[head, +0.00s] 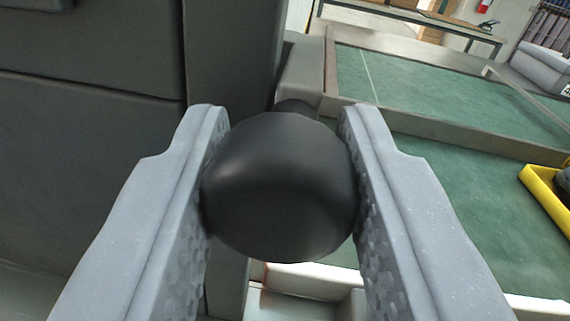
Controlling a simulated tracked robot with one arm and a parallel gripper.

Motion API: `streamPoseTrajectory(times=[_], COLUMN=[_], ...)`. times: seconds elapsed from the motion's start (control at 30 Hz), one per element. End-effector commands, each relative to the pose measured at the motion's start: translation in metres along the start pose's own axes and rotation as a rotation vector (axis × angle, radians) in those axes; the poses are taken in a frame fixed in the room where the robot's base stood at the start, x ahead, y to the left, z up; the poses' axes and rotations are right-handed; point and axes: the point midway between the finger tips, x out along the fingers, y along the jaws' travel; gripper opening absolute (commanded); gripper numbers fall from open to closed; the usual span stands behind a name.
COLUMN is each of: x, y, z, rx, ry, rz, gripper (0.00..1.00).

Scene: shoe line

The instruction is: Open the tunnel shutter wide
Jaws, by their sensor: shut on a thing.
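A round black knob (280,190) fills the middle of the head view. My gripper (278,175) is shut on it, with one grey finger pressed against each side. A short dark stem shows behind the knob, in front of a grey block (303,75). A large dark grey panelled body (85,150) stands at the left, with a vertical edge beside the knob. I cannot tell which part of it is the shutter or how far the shutter is open. What lies directly behind the knob is hidden.
Green belt surfaces (440,90) with grey rails run to the right. A yellow tray (545,195) with a dark thing in it sits at the right edge. A table (410,20), a fire extinguisher (484,5) and a grey box (540,68) are farther back.

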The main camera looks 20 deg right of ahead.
Motion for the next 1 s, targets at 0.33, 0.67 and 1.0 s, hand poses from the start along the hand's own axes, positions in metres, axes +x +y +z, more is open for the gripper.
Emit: streamPoseTrajectory(times=[0.33, 0.67, 1.0], x=[0.0, 0.0, -0.001], y=[0.011, 0.015, 0.014], z=[-0.088, -0.116, -0.115], rx=[-0.002, -0.003, -0.003], ry=[0.007, 0.009, 0.006], rz=[-0.005, -0.005, -0.006], gripper=[0.0, 0.0, 0.0])
